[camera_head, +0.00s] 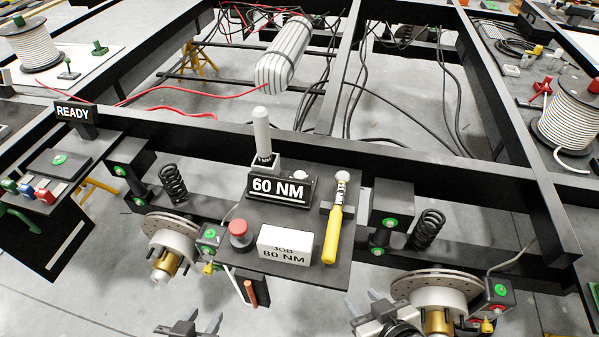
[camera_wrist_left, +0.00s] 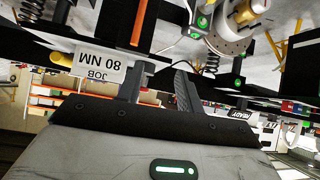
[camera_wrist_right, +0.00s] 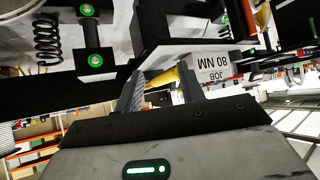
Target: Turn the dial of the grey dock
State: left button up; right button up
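The dark grey dock (camera_head: 280,190) stands on the shelf at the middle of the chassis beam, with a "60 NM" display on its front. A small pale knob (camera_head: 300,177) on its top right may be the dial; its marks are too small to read. A pale upright handle (camera_head: 262,130) rises behind the display. A white card (camera_head: 285,246) in front reads "JOB 80 NM"; it also shows in the left wrist view (camera_wrist_left: 97,62). My left gripper (camera_head: 203,318) and my right gripper (camera_head: 362,301) are open and empty, in front of and below the shelf, apart from the dock.
A yellow-handled wrench (camera_head: 334,232) lies right of the dock. A red button (camera_head: 239,231) stands at the shelf's left. Brake discs (camera_head: 172,236) and (camera_head: 437,289) and coil springs (camera_head: 172,183) flank the shelf. A "READY" sign (camera_head: 74,114) stands at left.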

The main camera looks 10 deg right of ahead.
aim_at(298, 175)
jog(key=k, duration=1.3)
jog(key=u, duration=0.65)
jog(key=i, duration=1.2)
jog(key=z, duration=0.7)
jog(key=i, duration=0.55)
jog(key=z, duration=0.05)
